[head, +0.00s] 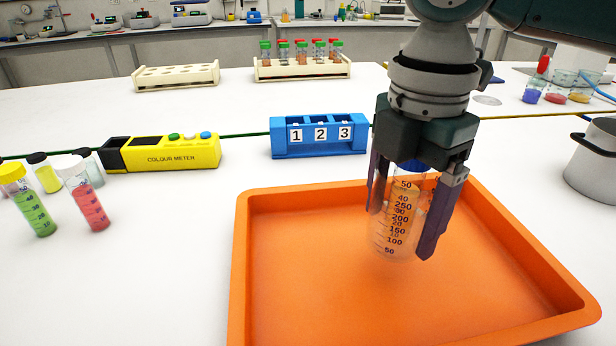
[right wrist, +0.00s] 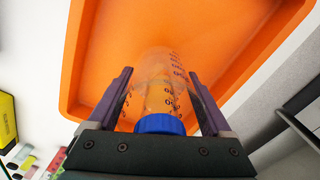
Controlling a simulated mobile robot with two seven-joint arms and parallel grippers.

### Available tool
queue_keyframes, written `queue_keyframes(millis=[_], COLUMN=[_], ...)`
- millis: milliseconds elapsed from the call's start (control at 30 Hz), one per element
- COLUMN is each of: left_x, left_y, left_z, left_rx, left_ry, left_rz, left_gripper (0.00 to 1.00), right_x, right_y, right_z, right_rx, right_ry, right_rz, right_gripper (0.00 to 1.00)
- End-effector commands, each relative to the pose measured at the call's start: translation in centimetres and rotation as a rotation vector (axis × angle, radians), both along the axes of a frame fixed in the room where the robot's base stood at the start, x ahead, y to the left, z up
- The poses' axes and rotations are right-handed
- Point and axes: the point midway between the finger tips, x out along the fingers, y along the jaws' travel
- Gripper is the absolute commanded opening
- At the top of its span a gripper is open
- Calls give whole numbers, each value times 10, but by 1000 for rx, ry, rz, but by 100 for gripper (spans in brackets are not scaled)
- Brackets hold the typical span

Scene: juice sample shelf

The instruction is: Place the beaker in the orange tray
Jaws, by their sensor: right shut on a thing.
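The beaker (head: 398,232) is a clear, graduated vessel with dark volume marks, held upright between the fingers of my right gripper (head: 408,225). It is inside the outline of the orange tray (head: 243,262), over its back right part. I cannot tell whether its base touches the tray floor. In the right wrist view the beaker (right wrist: 160,92) shows between the two fingers of the gripper (right wrist: 160,100), with a blue cap or top (right wrist: 160,124) near the palm. The tray floor (right wrist: 120,35) lies beyond it. My left gripper is not in view.
A blue numbered holder (head: 318,150) stands behind the tray. A yellow colour meter (head: 165,153) and several capped sample vials (head: 85,195) are at the left. Tube racks (head: 302,68) stand farther back. A metal pot (head: 594,165) is close to the right. The tray's front left is clear.

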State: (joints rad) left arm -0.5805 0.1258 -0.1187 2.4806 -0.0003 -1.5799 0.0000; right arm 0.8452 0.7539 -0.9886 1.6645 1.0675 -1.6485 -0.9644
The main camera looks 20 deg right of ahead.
Motion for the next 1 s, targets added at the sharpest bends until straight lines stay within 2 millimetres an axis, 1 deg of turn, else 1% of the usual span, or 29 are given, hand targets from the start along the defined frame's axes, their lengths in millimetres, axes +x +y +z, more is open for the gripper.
queue_keyframes(millis=[67,233,333,767,800,900,1000], left_x=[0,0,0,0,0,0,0], left_y=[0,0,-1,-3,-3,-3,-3], left_z=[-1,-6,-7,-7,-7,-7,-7], left_rx=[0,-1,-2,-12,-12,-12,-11], left_ry=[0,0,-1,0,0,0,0], left_rz=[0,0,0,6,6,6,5], left_gripper=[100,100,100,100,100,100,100], right_x=[0,-1,-1,0,0,0,0], right_y=[0,1,0,0,0,0,0], right_z=[-6,-32,-43,-48,-48,-48,-48], right_rx=[0,1,0,0,0,0,0], right_ry=[2,3,2,-1,0,0,0], right_rz=[1,1,1,2,2,2,2], right_gripper=[16,16,16,16,88,99,100])
